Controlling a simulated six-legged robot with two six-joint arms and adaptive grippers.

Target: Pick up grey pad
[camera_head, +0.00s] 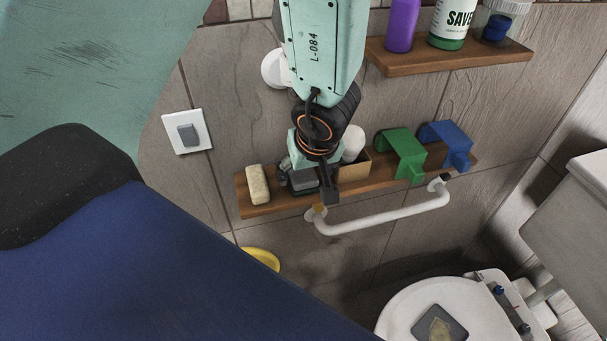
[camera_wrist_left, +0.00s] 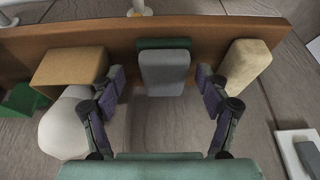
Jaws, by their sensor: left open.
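The grey pad (camera_wrist_left: 164,72) stands on the lower wooden shelf (camera_wrist_left: 120,37), with a dark green piece (camera_wrist_left: 163,44) at one end of it in the left wrist view. In the head view the grey pad (camera_head: 303,181) is partly hidden by my left gripper (camera_head: 309,184). My left gripper also shows in the left wrist view (camera_wrist_left: 160,85). It is open, with one finger towards each side of the pad and visible gaps between. Nothing is held in it. My right gripper is not in view.
A cream block (camera_head: 258,184) stands close left of the pad. A tan box (camera_head: 354,172) with a white rounded item (camera_head: 353,143), a green holder (camera_head: 402,153) and a blue holder (camera_head: 447,142) are to the right. A white rail (camera_head: 385,221) runs below; an upper shelf (camera_head: 440,58) holds bottles.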

